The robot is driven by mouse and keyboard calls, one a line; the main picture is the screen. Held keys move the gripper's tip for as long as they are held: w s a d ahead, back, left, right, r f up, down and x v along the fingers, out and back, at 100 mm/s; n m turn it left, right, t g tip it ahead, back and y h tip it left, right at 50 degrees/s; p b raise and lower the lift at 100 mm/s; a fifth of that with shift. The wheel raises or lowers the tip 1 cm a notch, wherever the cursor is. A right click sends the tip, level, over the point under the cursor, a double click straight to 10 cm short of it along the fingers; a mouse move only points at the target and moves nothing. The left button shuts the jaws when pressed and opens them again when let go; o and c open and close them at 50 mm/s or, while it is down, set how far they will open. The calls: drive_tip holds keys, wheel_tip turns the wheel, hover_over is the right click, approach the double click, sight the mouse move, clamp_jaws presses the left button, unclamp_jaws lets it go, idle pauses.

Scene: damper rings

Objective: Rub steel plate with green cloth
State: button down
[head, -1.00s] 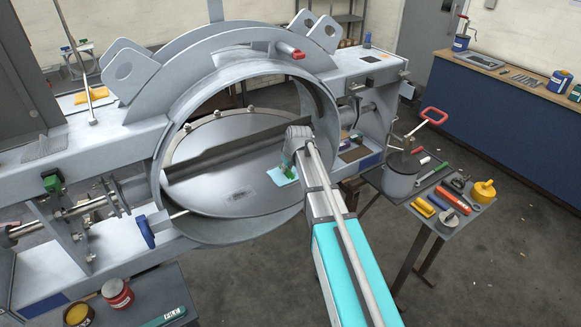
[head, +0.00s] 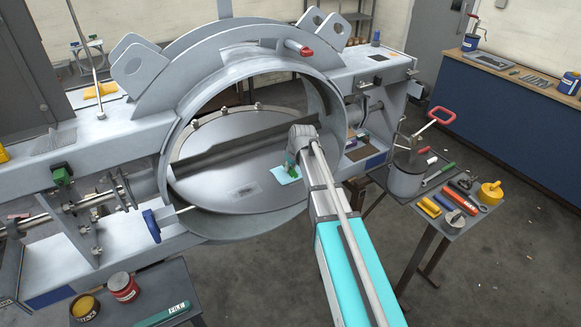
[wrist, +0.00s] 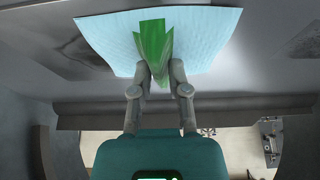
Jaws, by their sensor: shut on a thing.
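The steel plate (head: 222,190) is a large grey disc tilted inside a round metal ring, with a dark bar across it and a small darker patch. My gripper (wrist: 158,70) is shut on the green cloth (wrist: 152,40), a folded, upright bunch between its fingertips. A pale blue sheet (wrist: 105,35) spreads around the foot of the green bunch; I cannot tell whether both are one piece. Contact pressure cannot be seen.
A side table (head: 470,215) at right holds a grey pot and several tools.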

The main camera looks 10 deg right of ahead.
sight(297, 167)
drive_tip(key=shift+d, duration=0.1)
drive_tip(key=shift+w+d, duration=0.3)
drive_tip(key=shift+d, duration=0.45)
drive_tip(key=shift+w+d, duration=0.3)
drive_tip(key=shift+d, duration=0.45)
drive_tip(key=shift+d, duration=0.1)
drive_tip(key=shift+w+d, duration=0.25)
drive_tip(key=shift+d, duration=0.5)
drive_tip(key=shift+w+d, duration=0.2)
drive_tip(key=shift+d, duration=0.6)
drive_tip(key=shift+w+d, duration=0.35)
drive_tip(key=shift+d, duration=0.4)
drive_tip(key=shift+w+d, duration=0.3)
drive_tip(key=shift+d, duration=0.45)
drive_tip(key=shift+r+p, duration=3)
drive_tip(key=shift+p, duration=0.15)
